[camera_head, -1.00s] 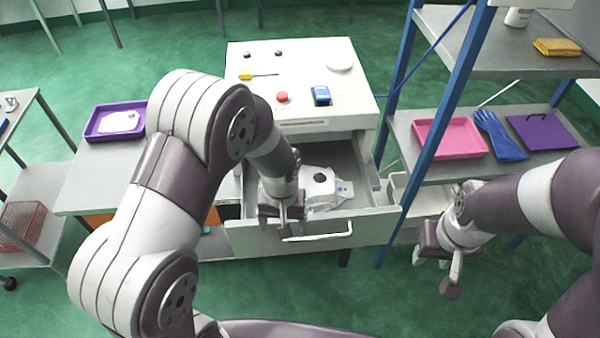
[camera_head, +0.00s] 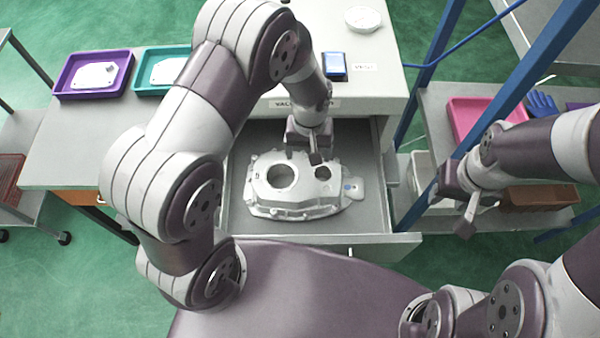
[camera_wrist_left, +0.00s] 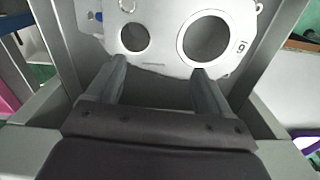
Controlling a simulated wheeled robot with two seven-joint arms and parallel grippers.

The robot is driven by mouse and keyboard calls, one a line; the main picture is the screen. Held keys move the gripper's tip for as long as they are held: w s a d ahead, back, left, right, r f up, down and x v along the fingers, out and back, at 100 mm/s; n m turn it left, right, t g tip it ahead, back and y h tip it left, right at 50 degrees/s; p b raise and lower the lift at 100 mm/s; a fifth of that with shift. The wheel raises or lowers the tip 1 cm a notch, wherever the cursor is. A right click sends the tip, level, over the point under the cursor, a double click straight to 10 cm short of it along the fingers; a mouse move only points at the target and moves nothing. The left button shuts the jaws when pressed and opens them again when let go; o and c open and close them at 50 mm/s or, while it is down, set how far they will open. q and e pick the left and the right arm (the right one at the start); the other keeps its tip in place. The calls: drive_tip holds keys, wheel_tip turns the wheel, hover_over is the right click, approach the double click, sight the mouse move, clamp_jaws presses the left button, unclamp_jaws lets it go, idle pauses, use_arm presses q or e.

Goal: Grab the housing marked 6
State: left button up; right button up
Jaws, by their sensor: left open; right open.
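The housing marked 6 (camera_head: 297,190) is a light grey casting with one large and one smaller round hole. It lies in the open drawer (camera_head: 232,210). In the left wrist view the housing (camera_wrist_left: 160,58) shows a "6" mark beside its large hole. My left gripper (camera_head: 305,155) is over the drawer, at the far edge of the housing by the smaller hole. In the left wrist view its two fingers (camera_wrist_left: 158,72) are apart, with nothing held; whether they touch the casting I cannot tell. My right gripper (camera_head: 455,212) is open and empty, right of the drawer.
A purple tray (camera_head: 62,84) and a teal tray (camera_head: 143,84), each with a light part, stand on the left bench. A blue box (camera_head: 334,66) and a white disc (camera_head: 363,19) are on the cabinet top. A blue-posted rack with a pink tray (camera_head: 462,126) stands right.

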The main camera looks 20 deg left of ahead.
sight(306, 170)
use_arm(q)
drive_tip(key=f+p, duration=0.1)
drive_tip(key=f, duration=0.3)
drive_tip(key=f+p, duration=0.1)
drive_tip(key=f, duration=0.2)
drive_tip(key=f+p, duration=0.1)
drive_tip(key=f, duration=0.3)
drive_tip(key=shift+s+a+f, duration=0.25)
drive_tip(key=shift+a+f, duration=0.05)
drive_tip(key=shift+f, duration=0.05)
clamp_jaws()
drive_tip(key=shift+w+r, duration=0.1)
drive_tip(key=shift+w, duration=0.05)
